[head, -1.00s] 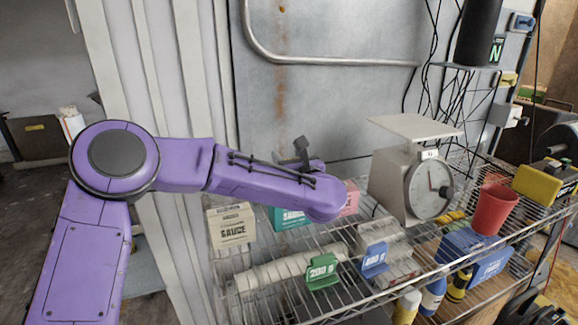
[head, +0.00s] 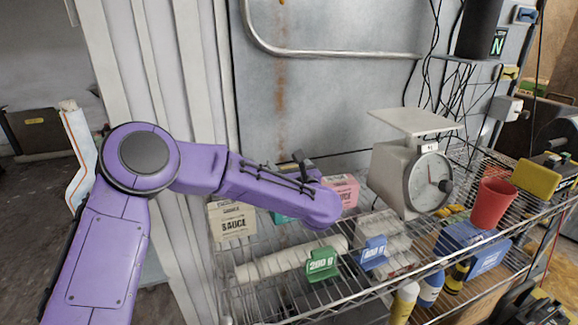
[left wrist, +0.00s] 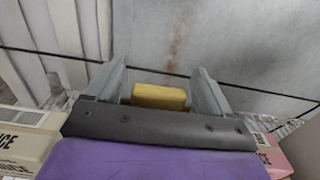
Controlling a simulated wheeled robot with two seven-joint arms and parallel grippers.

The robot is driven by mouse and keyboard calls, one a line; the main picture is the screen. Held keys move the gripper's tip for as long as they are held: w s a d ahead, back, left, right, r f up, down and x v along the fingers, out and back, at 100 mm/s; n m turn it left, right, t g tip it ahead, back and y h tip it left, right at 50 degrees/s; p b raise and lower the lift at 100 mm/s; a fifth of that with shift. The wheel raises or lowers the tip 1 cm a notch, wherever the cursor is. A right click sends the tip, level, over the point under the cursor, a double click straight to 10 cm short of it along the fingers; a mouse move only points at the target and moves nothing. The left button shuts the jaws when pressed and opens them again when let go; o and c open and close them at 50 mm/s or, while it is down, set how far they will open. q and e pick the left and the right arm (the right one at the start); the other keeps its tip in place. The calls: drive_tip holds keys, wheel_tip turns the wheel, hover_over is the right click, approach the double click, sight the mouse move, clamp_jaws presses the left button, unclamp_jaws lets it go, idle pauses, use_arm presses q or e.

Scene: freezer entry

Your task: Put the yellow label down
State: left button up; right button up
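My left arm, purple, reaches in from the left over the wire shelf (head: 290,310). In the head view its gripper is mostly hidden behind the wrist. In the left wrist view the two grey fingers of my left gripper (left wrist: 157,72) stand apart. A plain yellow block, apparently the yellow label (left wrist: 159,96), shows between them. A gap shows at its left; its right end is close to the right finger, and I cannot tell if they touch. The label is hidden in the head view, so what it rests on is unclear. My right gripper is not in view.
A sauce box (head: 231,222) and a pink box (head: 342,190) stand on the shelf beside the wrist. A green 200 g tag (head: 322,265) and a blue 400 g tag (head: 374,253) are at the front. A scale (head: 412,178) and red cup (head: 492,204) stand right.

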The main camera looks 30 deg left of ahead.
use_arm(q)
drive_tip(key=shift+r, duration=0.1)
drive_tip(key=shift+r+p, duration=0.3)
drive_tip(key=shift+p, duration=0.15)
drive_tip(key=b+v, duration=0.1)
drive_tip(key=v, duration=0.1)
drive_tip(key=f+b+v, duration=0.1)
drive_tip(key=shift+s+d, duration=0.25)
drive_tip(key=shift+d, duration=0.1)
drive_tip(key=b+v, duration=0.2)
drive_tip(key=v, duration=0.6)
drive_tip(key=shift+r, duration=0.3)
drive_tip(key=shift+s, duration=0.1)
